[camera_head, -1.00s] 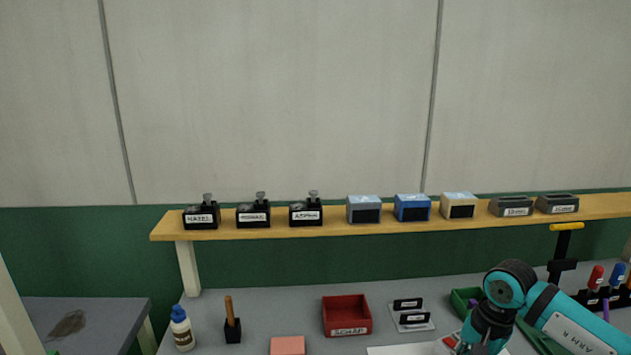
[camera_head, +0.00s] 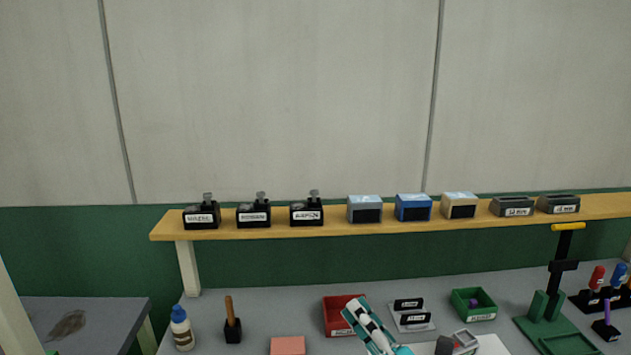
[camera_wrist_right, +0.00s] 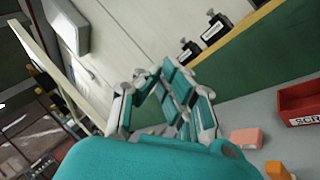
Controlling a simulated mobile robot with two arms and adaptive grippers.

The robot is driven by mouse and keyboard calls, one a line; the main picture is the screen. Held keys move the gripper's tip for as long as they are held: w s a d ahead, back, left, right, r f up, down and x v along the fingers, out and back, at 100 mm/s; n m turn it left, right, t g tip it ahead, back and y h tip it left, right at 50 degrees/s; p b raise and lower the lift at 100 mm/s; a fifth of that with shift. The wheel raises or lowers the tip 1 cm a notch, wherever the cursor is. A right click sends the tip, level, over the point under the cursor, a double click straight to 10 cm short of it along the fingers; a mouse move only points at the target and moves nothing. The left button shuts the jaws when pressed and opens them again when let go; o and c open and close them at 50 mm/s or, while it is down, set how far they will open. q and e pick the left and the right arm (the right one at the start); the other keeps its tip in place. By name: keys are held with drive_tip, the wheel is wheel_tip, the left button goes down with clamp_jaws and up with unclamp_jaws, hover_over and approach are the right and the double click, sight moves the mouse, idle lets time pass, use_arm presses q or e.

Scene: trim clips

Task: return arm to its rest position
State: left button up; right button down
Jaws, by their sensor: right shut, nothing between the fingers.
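My right gripper (camera_head: 358,312), teal and white, shows at the bottom of the head view. It is shut with nothing in it. In that view it points up and to the left and covers the lower right part of the red scrap tray (camera_head: 336,315). I cannot tell whether it is above the tray or nearer to me. In the right wrist view its fingers (camera_wrist_right: 172,75) show empty behind the teal wrist housing, and the red tray (camera_wrist_right: 302,101) is apart from them at right. My left gripper is not in view.
A pink block (camera_head: 288,346), a glue bottle (camera_head: 181,328), a green bin (camera_head: 474,302) and a green press (camera_head: 556,320) stand on the grey bench (camera_head: 265,310). A wooden shelf (camera_head: 330,228) with several small boxes runs above. The bench left of the red tray has free room.

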drive_tip(key=s+d+f+m+g+h, duration=0.3)
drive_tip(key=d+f+m+h, duration=0.4)
drive_tip(key=f+m, duration=0.3)
drive_tip(key=s+d+f+m+g+h, duration=0.2)
drive_tip(key=s+d+f+m+h, duration=0.2)
drive_tip(key=d+f+m+h, duration=0.55)
drive_tip(key=s+a+f+m+g+y, duration=0.2)
drive_tip(key=s+f+m+g, duration=0.3)
drive_tip(key=s, duration=0.5)
drive_tip(key=s+a+f+m+g+y, duration=0.15)
drive_tip(key=s+f+m+g, duration=0.3)
drive_tip(key=s, duration=0.45)
wheel_tip(320, 180, down, 28)
drive_tip(key=s+g+b, duration=0.1)
drive_tip(key=b, duration=0.1)
drive_tip(key=s+d+f+g+b, duration=0.1)
drive_tip(key=s+d+f, duration=0.2)
drive_tip(key=s+f, duration=1.4)
drive_tip(key=shift+d+f+n, duration=0.2)
drive_tip(key=shift+n, duration=0.2)
